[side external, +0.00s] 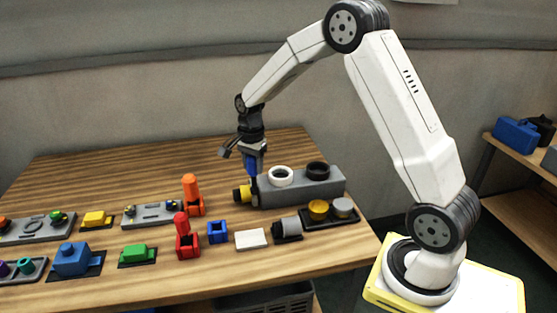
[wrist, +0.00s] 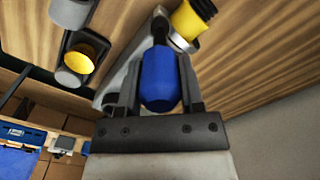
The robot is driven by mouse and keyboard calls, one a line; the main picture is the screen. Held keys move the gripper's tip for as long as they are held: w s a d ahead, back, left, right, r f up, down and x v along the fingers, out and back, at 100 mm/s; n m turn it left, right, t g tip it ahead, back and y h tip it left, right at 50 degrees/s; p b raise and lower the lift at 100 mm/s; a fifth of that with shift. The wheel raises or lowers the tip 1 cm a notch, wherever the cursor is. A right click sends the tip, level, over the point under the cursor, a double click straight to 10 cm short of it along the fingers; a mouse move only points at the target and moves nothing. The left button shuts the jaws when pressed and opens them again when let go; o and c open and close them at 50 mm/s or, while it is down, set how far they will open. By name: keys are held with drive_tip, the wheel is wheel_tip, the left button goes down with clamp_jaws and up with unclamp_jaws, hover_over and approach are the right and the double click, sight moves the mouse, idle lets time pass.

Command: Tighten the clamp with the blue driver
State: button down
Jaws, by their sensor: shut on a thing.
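My gripper (side external: 252,149) points down over the left end of the grey tank block (side external: 310,188) and is shut on the blue driver (side external: 250,166). In the wrist view, the driver's blue handle (wrist: 159,82) sits between the jaws of my gripper (wrist: 160,88), its dark shaft pointing away. A yellow hose end (side external: 241,192) sticks out of the block's left end, with the metal clamp (side external: 254,189) around it. The clamp also shows in the wrist view (wrist: 184,43), just beside the shaft. Whether the driver's tip touches the clamp I cannot tell.
A white ring (side external: 281,176) and a black ring (side external: 318,170) top the block. An orange holder (side external: 192,197), a red holder (side external: 186,238) and a blue square piece (side external: 217,232) stand to the left. A dark tray (side external: 331,221) with caps lies in front. The table's back left is clear.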

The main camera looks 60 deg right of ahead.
drive_tip(key=n, duration=0.5)
drive_tip(key=shift+n, duration=2.5)
drive_tip(key=shift+n, duration=0.3)
drive_tip(key=shift+n, duration=0.3)
drive_tip(key=n, duration=0.9)
